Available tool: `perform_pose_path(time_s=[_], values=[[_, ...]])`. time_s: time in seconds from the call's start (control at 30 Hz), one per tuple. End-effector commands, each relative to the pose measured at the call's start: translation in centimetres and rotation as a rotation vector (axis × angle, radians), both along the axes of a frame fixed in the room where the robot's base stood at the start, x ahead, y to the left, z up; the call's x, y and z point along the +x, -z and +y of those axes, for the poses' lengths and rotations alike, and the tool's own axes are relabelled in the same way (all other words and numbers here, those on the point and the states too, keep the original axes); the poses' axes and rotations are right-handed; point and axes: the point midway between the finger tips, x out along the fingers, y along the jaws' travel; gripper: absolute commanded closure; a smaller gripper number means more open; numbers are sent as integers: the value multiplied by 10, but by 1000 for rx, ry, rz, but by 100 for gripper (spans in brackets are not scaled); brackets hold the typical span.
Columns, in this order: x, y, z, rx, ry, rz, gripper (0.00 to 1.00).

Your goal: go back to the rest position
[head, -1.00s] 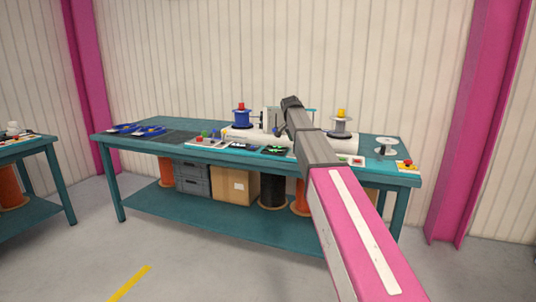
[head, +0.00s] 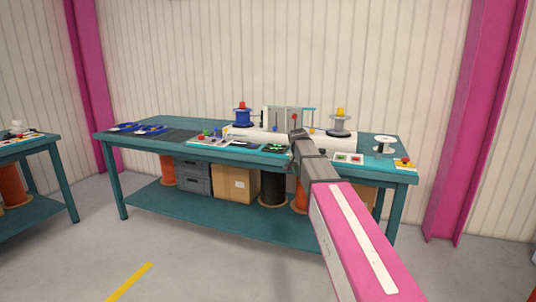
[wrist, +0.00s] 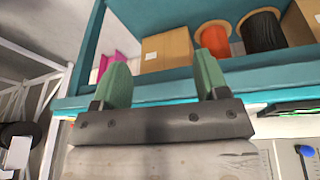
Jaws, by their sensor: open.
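My gripper (wrist: 162,85) shows in the wrist view with its two green fingers spread wide and nothing between them. In that view the teal workbench edge and its lower shelf lie beyond the fingertips. In the head view my pink and grey arm reaches from the lower right toward the front edge of the workbench (head: 150,209). The arm's far end is at the bench front, right of centre, and the fingers cannot be made out there.
A blue spool (head: 242,117) and a grey spool (head: 340,122) stand at the back of the bench. A white reel (head: 384,145) is at the right. A cardboard box (head: 236,184) and a black reel (head: 272,188) sit on the lower shelf. Floor in front is clear.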

Motion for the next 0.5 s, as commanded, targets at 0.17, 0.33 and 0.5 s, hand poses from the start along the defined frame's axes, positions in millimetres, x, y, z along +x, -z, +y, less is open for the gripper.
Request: perform_pose_path(time_s=[0.17,0.33,0.5], values=[[-63,73,-11,17,-118,71,32],[-122,135,-19,45,-240,132,32],[-187,187,-25,76,-357,184,32]])
